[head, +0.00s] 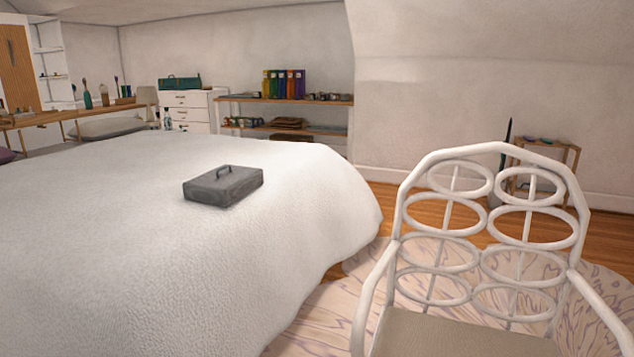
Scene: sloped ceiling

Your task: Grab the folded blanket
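No folded blanket can be made out for certain. Brown, flat, stacked items (288,123) that may be folded cloth lie on the middle board of the wooden shelf (240,99) at the back wall. They are too small to tell. A white cover (110,240) is spread over the bed at the left and is not folded. Neither of my grippers is in the head view.
A grey metal box (222,187) with a handle sits on the bed. A white metal chair (465,235) stands close at the right, on a patterned rug (320,310). A white drawer unit (188,110) and a small side table (545,146) stand farther back. Wooden floor (388,205) shows beyond the bed.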

